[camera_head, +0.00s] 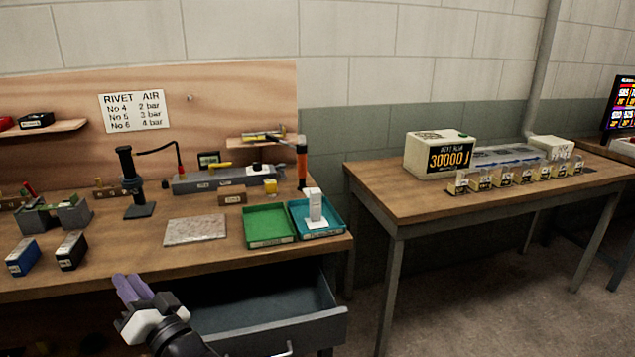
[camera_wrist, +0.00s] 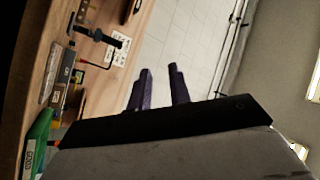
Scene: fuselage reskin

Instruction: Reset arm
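My gripper (camera_head: 131,289) has purple fingers and a white and black body. In the head view it is at the lower left, in front of the bench's front edge and left of the open drawer. In the wrist view the two fingers (camera_wrist: 159,84) stand apart with a clear gap between them. Nothing is held between them. The wrist view is turned sideways, with the bench along its left side and the wall behind the fingers.
An open drawer (camera_head: 262,316) juts from the wooden bench (camera_head: 190,258). On the bench are a green tray (camera_head: 268,226), a teal tray (camera_head: 335,228), a grey plate (camera_head: 195,229) and a black stand (camera_head: 130,175). A second table (camera_head: 405,205) stands right, past a floor gap.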

